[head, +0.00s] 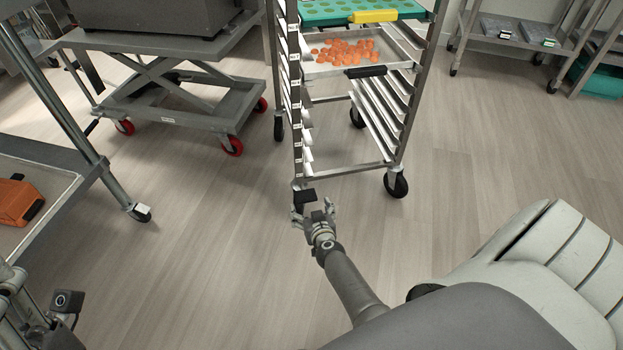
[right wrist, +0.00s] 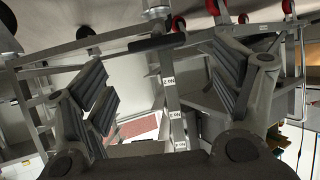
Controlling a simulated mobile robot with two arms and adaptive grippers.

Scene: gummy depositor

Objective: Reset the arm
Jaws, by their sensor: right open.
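My right arm reaches in from the lower right of the head view. Its gripper (head: 313,213) is open and empty, over the floor in front of the rack's lower front corner. In the right wrist view the two ridged finger pads of the right gripper (right wrist: 165,88) stand wide apart, with nothing between them. Rack rails show behind the pads. At the lower left edge of the head view, grey parts with a small camera look like part of my left arm. Its fingers cannot be made out.
A wheeled rack (head: 399,120) holds a tray (head: 397,66) of orange gummies and a green mould (head: 330,20) with a yellow bar. A grey lift cart (head: 165,112) stands left. An orange object (head: 16,202) lies on the left table. Floor right of the rack is clear.

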